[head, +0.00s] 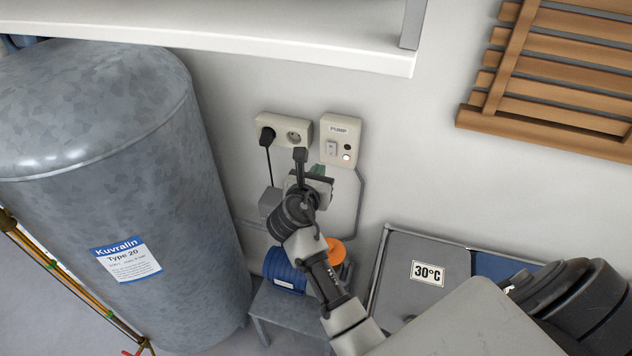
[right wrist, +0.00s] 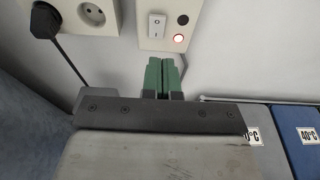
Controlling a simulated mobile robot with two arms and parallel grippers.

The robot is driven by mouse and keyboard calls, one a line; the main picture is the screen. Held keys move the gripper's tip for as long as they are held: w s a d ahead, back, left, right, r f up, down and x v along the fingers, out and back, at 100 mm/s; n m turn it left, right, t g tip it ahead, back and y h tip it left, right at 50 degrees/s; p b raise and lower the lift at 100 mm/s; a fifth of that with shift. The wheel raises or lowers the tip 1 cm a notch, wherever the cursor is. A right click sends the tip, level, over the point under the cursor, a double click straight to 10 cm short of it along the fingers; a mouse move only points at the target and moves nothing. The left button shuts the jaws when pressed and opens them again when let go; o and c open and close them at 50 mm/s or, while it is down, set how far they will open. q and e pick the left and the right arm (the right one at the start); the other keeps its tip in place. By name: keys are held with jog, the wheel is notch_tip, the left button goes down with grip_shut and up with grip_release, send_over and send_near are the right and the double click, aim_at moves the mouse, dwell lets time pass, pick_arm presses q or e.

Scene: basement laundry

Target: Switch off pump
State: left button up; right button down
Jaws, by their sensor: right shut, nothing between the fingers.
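The pump switch box (head: 341,140) is a cream plate labelled "PUMP" on the wall. The rocker also shows there (right wrist: 157,25); which side is pressed I cannot tell. My right gripper (head: 319,168) has green fingers, shut and empty. In the right wrist view the fingertips (right wrist: 162,62) appear just below the box, with no clear contact. My left gripper is not in view.
A double socket (head: 284,131) with a black plug sits left of the box. A grey tank (head: 110,160) stands at left. Below, a blue machine with an orange part (head: 285,270) rests on a small stand. A shelf (head: 250,48) overhangs above; a "30°C" lid (head: 400,275) is at lower right.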

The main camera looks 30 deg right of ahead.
aim_at(332, 145)
jog(key=b+x, duration=0.1)
jog(key=x, duration=0.2)
jog(key=b+x, duration=0.2)
jog(key=x, duration=0.1)
jog(key=b+x, duration=0.2)
jog(key=x, duration=0.1)
jog(key=shift+w+r, duration=0.1)
jog(key=shift+r, duration=0.2)
jog(key=shift+w+d+r+b, duration=0.15)
jog(key=shift+w+d+b, duration=0.05)
jog(key=shift+d+b, duration=0.1)
jog(key=shift+r, duration=0.1)
jog(key=p, duration=0.2)
jog(key=shift+w+r+y+p, duration=0.15)
jog(key=shift+r+y+p, duration=0.15)
jog(key=shift+r+p, duration=0.1)
jog(key=shift+d+f, duration=0.1)
jog(key=shift+f, duration=0.3)
